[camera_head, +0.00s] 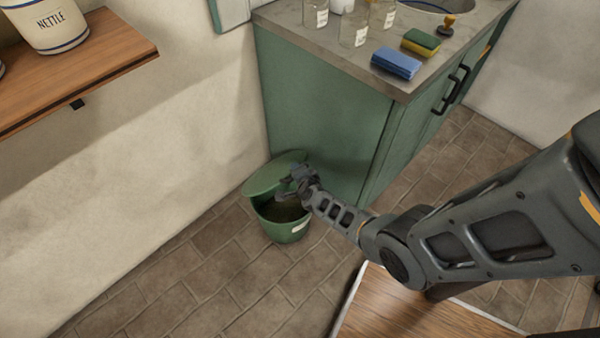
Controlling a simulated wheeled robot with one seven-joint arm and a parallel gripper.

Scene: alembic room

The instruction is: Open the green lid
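A green bin (283,230) stands on the tiled floor beside the green cabinet. Its green lid (272,173) is tilted partly up, and the dark inside of the bin shows below it at the front. My gripper (290,186) is at the right part of the lid, over the bin's opening. It looks close to or touching the lid's edge, but I cannot tell which. The fingers are small and dark here, so I cannot tell whether they are open or shut.
The green cabinet (325,125) stands right behind the bin, with a grey countertop (340,62) holding jars and sponges (396,63). A wooden shelf (80,65) with a pot (45,22) juts from the wall. Floor left and front of the bin is clear.

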